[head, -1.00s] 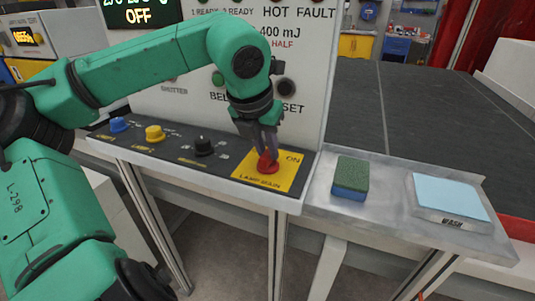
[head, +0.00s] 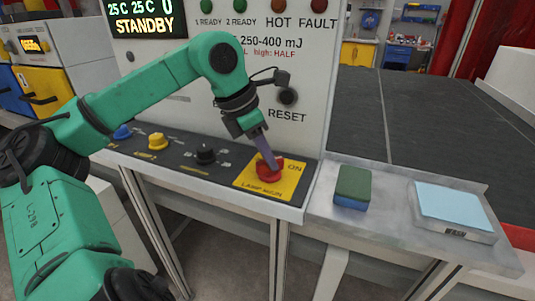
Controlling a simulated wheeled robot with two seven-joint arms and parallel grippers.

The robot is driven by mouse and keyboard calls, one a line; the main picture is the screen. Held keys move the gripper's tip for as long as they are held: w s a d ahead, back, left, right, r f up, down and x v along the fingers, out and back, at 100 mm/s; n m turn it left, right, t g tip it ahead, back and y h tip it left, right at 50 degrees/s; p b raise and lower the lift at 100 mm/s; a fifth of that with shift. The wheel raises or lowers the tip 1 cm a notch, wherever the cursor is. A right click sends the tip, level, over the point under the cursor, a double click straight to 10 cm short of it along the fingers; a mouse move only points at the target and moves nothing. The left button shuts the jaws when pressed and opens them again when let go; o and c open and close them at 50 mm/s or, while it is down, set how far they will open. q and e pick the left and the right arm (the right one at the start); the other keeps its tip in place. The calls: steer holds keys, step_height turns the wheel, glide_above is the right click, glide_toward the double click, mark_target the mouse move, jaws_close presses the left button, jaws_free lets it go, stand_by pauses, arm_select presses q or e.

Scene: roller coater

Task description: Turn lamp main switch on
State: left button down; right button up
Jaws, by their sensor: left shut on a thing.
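The lamp main switch is a red rotary knob (head: 272,170) on a yellow plate (head: 285,183) marked "ON" and "LAMP MAIN", at the right end of the dark sloped console (head: 222,176). My left gripper (head: 268,158) reaches down from above and is shut on the red knob. Its fingers hide part of the knob. The display (head: 145,20) at top left reads "STANDBY" with two 25 C values. My right gripper is not in view.
Blue (head: 122,132), yellow (head: 157,140) and black (head: 205,153) knobs sit left of the switch. A RESET button (head: 288,96) is on the upright panel. A green-and-blue sponge (head: 353,187) and a light blue wash pad (head: 453,203) lie on the metal shelf at right.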

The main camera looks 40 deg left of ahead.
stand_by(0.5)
arm_select(q)
steer(key=c, duration=0.8)
jaws_free()
steer(key=shift+o, duration=0.2)
steer(key=p+v, duration=0.1)
steer(key=v, duration=1.3)
steer(key=shift+a+r, duration=0.25)
steer(key=shift+s, duration=0.1)
